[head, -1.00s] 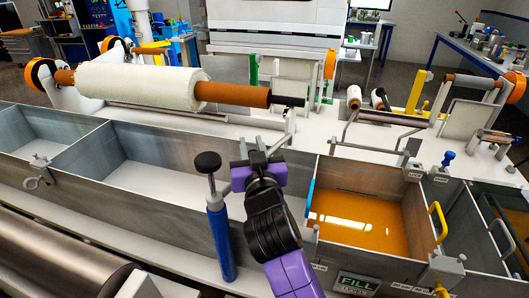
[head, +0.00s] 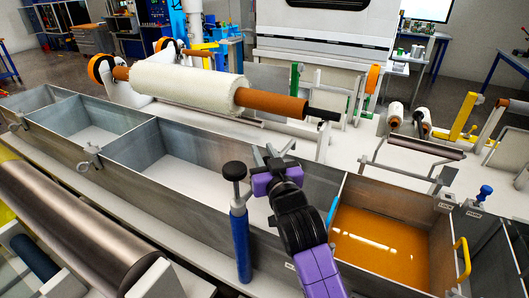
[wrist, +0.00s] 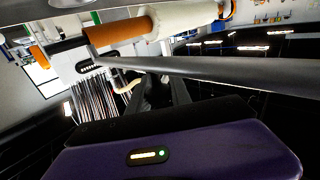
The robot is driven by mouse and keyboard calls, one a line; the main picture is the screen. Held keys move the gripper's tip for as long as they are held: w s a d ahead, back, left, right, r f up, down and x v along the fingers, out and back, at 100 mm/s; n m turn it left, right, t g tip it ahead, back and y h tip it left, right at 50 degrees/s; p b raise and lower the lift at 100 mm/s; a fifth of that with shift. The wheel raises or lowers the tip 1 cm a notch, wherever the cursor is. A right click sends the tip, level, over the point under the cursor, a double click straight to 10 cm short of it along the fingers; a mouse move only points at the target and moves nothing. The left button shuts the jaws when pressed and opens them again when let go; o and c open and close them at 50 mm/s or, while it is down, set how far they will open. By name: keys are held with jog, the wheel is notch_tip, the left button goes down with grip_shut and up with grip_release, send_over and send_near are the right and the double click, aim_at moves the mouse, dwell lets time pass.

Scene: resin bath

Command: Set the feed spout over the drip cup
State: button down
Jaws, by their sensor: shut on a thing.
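My gripper (head: 272,162), purple and black, reaches over the long metal trough near the back wall of an empty compartment, left of the amber resin. In the wrist view its dark fingers (wrist: 165,90) meet a long grey bar (wrist: 240,70) that runs across the picture. The bar looks like the feed spout, but I cannot be sure. The fingers are shut on it, and the grip point is partly hidden. In the head view the bar is too small to make out at the fingertips. I cannot pick out the drip cup in either view.
A blue post with a black knob (head: 240,225) stands just left of my arm. The white roll on an orange core (head: 190,85) spans behind the trough. The resin compartment (head: 385,240) lies to the right. A steel roller (head: 75,225) is at the near left.

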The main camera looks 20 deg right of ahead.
jog(key=c, duration=1.2)
grip_release()
jog(key=shift+o, duration=0.2)
jog(key=s+b, duration=0.1)
jog(key=s, duration=0.6)
jog(key=shift+s+b, duration=0.4)
